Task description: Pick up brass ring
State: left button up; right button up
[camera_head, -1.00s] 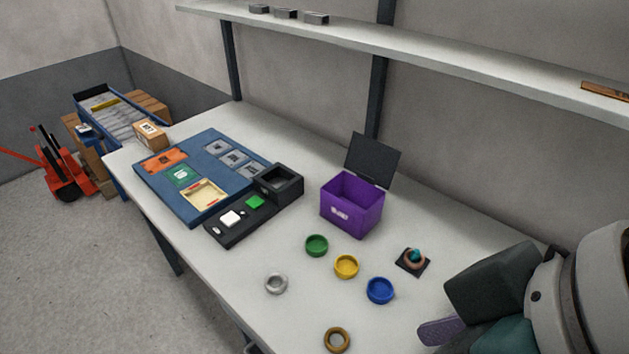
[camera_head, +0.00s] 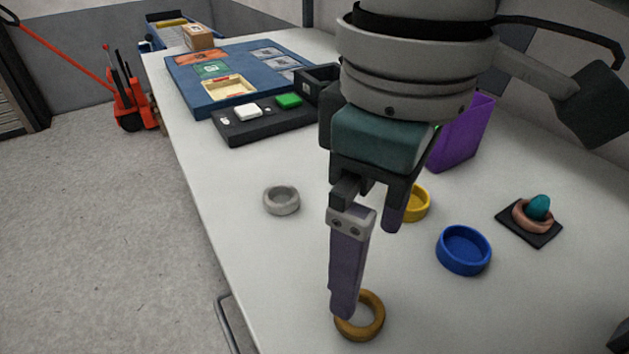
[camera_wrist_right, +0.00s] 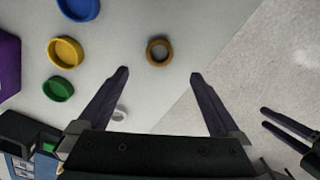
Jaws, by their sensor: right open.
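The brass ring (camera_head: 374,331) lies flat on the table near its front edge. It also shows in the right wrist view (camera_wrist_right: 159,64), a little beyond my fingertips and centred between them. My right gripper (camera_head: 367,272) points down with its fingers wide apart and empty. In the head view one fingertip covers the ring's upper left part; I cannot tell whether they touch. In the right wrist view the right gripper (camera_wrist_right: 159,73) is open with bare table between the fingers. Two dark fingers of my left gripper (camera_wrist_right: 280,130) show apart at the right edge of that view, over the floor.
A silver ring (camera_head: 270,207), a yellow dish (camera_head: 418,205) and a blue dish (camera_head: 463,263) stand nearby. A green dish (camera_wrist_right: 58,90) is farther off. The purple box (camera_head: 465,135) and black tray (camera_head: 265,128) lie behind. The table around the brass ring is clear.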

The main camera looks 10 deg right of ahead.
send_over(359, 317)
jog(key=f, duration=0.4)
jog(key=shift+s+a+f+b, duration=0.15)
jog(key=shift+a+f+b, duration=0.1)
jog(key=shift+b, duration=0.1)
jog(key=f, duration=0.3)
jog(key=f+b, duration=0.1)
jog(key=f, duration=0.1)
jog(key=shift+d, duration=0.25)
jog(key=c, duration=0.7)
grip_shut()
